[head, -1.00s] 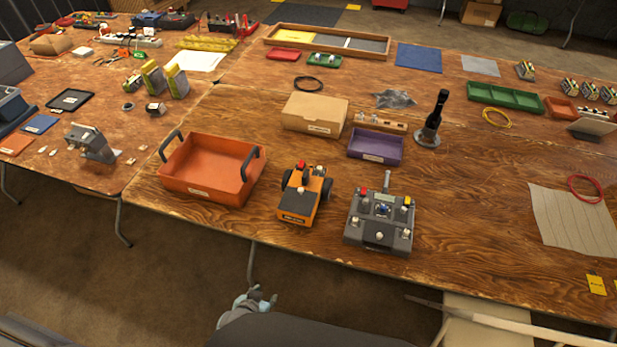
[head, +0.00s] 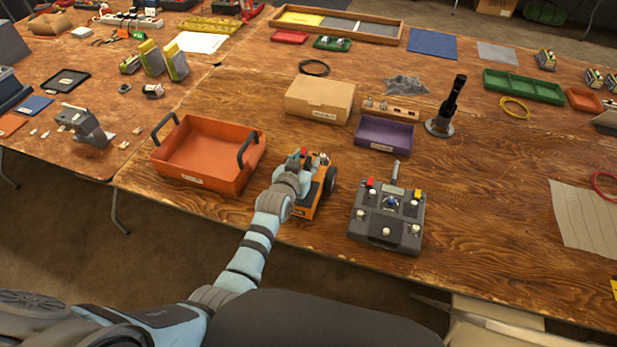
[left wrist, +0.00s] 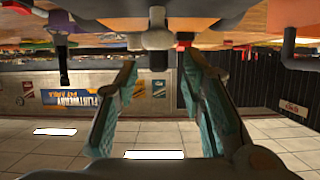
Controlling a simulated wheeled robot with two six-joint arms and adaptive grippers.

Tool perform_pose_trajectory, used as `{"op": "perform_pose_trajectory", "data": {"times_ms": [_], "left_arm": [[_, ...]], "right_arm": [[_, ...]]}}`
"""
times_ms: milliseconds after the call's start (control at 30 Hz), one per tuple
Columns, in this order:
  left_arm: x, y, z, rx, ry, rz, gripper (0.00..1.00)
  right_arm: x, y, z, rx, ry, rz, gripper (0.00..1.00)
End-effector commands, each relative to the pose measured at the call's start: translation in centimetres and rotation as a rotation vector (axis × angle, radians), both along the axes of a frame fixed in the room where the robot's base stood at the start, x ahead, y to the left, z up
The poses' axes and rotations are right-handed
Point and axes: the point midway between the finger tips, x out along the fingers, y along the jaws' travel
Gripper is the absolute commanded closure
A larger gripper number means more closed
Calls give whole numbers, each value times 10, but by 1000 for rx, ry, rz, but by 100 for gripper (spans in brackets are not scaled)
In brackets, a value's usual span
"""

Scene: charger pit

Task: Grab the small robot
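The small robot (head: 314,192) is an orange and dark wheeled machine standing on the wooden table, between the orange tray and the grey remote control box. My left arm reaches in from the lower left, and my left gripper (head: 304,164) is over the small robot, covering part of its near left side. In the left wrist view, which looks upside down, the two teal fingers (left wrist: 160,64) are spread apart with an empty gap. A pale grey post or knob (left wrist: 155,38) lies at the top of that gap; I cannot tell whether anything touches it. My right gripper is not in view.
The orange tray (head: 190,179) with black handles stands close on the left. The grey remote control box (head: 387,238) with knobs is close on the right. A cardboard box (head: 318,101) and a purple tray (head: 384,145) stand behind. The table's near edge runs below the small robot.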

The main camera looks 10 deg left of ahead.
Motion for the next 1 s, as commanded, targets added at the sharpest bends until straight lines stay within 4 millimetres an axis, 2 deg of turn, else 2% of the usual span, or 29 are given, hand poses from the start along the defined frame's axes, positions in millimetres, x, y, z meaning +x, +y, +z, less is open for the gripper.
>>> {"op": "perform_pose_trajectory", "data": {"times_ms": [33,67,267,367,500,533,1000], "left_arm": [[4,-2,-13,-1,-1,-2,63],[5,-2,-13,-1,-1,-2,63],[6,0,-8,0,1,2,63],[5,2,-8,0,2,5,76],[5,3,-8,0,2,7,99],[5,3,-8,0,2,7,100],[7,1,-4,-1,-8,4,100]], "right_arm": [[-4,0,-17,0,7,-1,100],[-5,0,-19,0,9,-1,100],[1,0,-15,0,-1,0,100],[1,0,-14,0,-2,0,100],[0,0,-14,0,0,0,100],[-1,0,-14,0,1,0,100],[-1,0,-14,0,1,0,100]]}}
